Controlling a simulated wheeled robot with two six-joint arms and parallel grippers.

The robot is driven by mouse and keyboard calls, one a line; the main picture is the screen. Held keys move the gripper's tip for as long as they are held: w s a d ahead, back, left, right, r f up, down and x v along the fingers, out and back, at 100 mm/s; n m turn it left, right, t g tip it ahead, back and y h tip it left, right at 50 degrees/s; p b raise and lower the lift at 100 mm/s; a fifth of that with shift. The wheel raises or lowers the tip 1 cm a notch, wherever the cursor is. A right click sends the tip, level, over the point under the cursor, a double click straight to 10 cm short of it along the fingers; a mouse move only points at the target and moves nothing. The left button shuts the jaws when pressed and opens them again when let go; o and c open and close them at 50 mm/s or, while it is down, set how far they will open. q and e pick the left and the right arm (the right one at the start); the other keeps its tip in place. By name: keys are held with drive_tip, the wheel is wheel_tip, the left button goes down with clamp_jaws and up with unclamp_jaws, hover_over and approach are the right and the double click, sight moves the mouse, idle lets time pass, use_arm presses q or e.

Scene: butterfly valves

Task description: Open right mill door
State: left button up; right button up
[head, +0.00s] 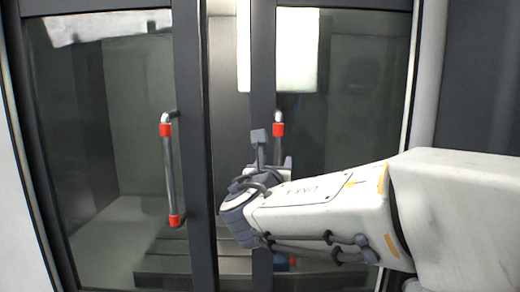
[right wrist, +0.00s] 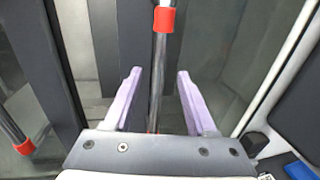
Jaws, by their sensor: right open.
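The right mill door (head: 262,100) is a dark-framed glass panel. Its upright metal handle has red collars; the upper collar (head: 278,130) shows just above my right gripper (head: 268,150), which hides most of the bar. In the right wrist view the handle bar (right wrist: 158,60) runs upright between the two spread purple fingers of my right gripper (right wrist: 158,74). The fingers are open, one on each side of the bar, with no clear contact. Whether the bar is fully in the jaws in depth I cannot tell. My left gripper is out of view.
The left door (head: 189,150) has a similar handle (head: 168,175) with red collars. A gap between the two door frames shows the pale interior. A white frame post (head: 428,70) stands right of the right door.

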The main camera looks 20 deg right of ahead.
sight(278, 155)
drive_tip(key=p+x, duration=0.3)
drive_tip(key=x, duration=0.5)
drive_tip(key=shift+w+d, duration=0.2)
drive_tip(key=shift+w, duration=0.05)
drive_tip(key=shift+w+d+f, duration=0.1)
drive_tip(key=shift+w+d, duration=0.2)
drive_tip(key=shift+w, duration=0.3)
clamp_jaws()
idle(0.5)
